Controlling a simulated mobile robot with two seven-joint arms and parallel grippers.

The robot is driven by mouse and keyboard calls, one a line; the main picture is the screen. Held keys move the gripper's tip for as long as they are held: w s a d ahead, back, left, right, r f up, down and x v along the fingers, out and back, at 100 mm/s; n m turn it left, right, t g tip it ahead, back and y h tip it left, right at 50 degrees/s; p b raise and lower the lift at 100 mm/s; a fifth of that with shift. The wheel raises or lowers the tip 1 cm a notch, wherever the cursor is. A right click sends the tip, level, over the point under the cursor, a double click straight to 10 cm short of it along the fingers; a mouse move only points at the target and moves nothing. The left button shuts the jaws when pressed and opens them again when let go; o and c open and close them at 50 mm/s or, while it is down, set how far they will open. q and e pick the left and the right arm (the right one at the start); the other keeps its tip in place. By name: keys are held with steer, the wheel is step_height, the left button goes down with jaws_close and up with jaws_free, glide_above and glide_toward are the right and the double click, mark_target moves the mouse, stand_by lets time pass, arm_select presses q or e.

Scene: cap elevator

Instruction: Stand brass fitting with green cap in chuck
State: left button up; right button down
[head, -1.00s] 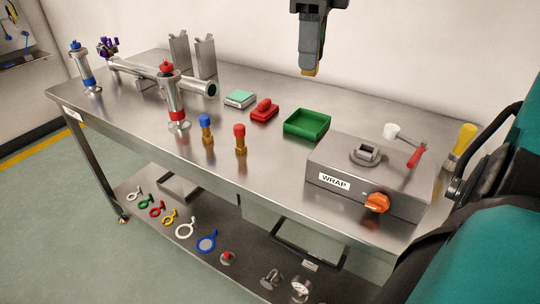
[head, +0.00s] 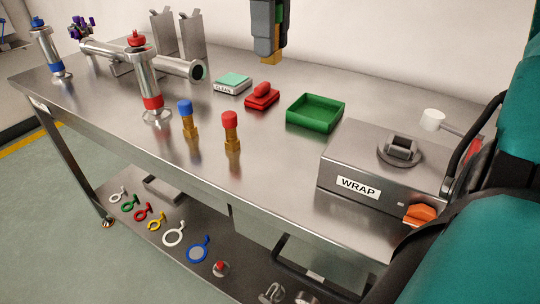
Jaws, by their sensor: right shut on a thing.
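My right gripper (head: 268,30) hangs at the top middle, above the back of the table. It is shut on a brass fitting (head: 270,57), whose lower brass end shows below the fingers. The chuck (head: 400,147) is a grey round piece with a block-like jaw on top of the metal box (head: 345,165) marked WRAP, at the right. The held fitting is well to the left of the chuck and apart from it. My left gripper is not in view.
Blue-capped (head: 187,120) and red-capped (head: 231,133) brass fittings stand at the table's front. A green tray (head: 317,124), red block (head: 262,95) and pale green pad (head: 232,83) lie behind. A metal column (head: 145,75) stands left. My teal arm covers the box's right side.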

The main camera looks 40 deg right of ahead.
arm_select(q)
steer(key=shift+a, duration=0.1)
arm_select(e)
steer(key=shift+s, duration=0.1)
steer(key=shift+f, duration=0.3)
step_height(320, 180, down, 15)
steer(key=b, duration=0.3)
step_height(320, 180, down, 3)
steer(key=shift+f+b, duration=0.1)
steer(key=shift+b, duration=0.35)
steer(key=shift+f, duration=0.4)
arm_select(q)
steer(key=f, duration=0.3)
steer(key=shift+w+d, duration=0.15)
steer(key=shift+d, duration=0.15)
